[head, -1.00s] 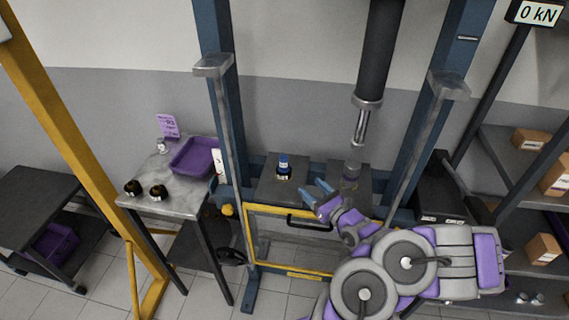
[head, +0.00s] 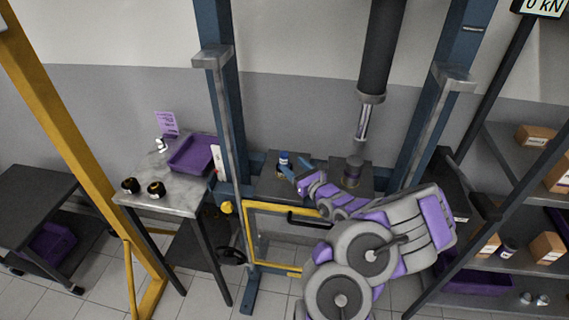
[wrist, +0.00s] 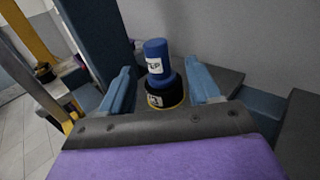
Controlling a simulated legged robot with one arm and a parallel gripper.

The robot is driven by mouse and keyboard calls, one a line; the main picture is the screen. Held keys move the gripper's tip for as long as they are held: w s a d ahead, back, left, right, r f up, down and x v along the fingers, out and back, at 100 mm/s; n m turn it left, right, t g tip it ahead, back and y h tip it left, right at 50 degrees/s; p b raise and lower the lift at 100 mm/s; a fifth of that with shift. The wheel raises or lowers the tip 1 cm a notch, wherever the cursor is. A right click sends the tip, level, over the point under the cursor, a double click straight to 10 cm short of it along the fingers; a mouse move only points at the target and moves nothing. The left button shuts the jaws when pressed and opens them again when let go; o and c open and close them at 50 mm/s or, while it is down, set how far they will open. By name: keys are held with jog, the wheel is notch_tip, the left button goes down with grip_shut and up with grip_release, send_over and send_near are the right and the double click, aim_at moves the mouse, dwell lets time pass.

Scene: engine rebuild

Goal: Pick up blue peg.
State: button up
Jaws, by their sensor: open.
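The blue peg (wrist: 157,56) stands upright in a dark, brass-edged holder (wrist: 165,93) and carries a white label. In the head view the blue peg (head: 284,157) is on the left dark block of the press bed (head: 268,186). My gripper (head: 297,167) is open just to the right of the peg. In the wrist view its two blue fingers (wrist: 160,88) lie on either side of the peg's picture, with the peg and holder between and beyond them. I see no contact with the peg.
A dark cylinder (head: 352,168) stands on the right block under the press ram (head: 362,118). Blue press uprights (head: 228,120) flank the bed. At left, a side table (head: 185,186) holds a purple tray (head: 190,156) and two dark round parts (head: 143,188). A shelf with boxes is at right.

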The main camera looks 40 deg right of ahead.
aim_at(287, 161)
jog(key=w+b, duration=0.1)
jog(key=w, duration=0.4)
jog(key=shift+w+d+f+b, duration=0.1)
jog(key=shift+w+f+b, duration=0.1)
jog(key=shift+w+b, duration=0.15)
jog(key=shift+w+r, duration=0.1)
jog(key=shift+w, duration=0.2)
grip_shut()
